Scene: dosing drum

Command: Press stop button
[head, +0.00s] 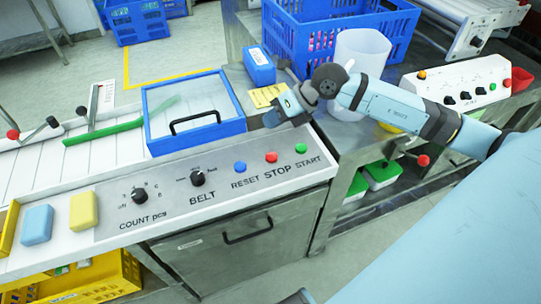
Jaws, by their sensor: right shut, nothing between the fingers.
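The stop button (271,157) is a small red button on the grey control panel (225,203), above the printed word STOP. It sits between the blue reset button (240,167) and the green start button (301,148). My right gripper (272,118) is in the head view, behind the stop button and close to the panel's back edge. It is shut and empty, and appears apart from the button. The stop button is in full view. My left gripper does not show.
COUNT (138,195) and BELT (197,178) knobs sit left of the buttons. A blue-framed clear lid (190,112) with a black handle lies behind. A white container (360,60) and blue crate (335,30) stand near my right arm. A blue box (259,66) stands behind the gripper.

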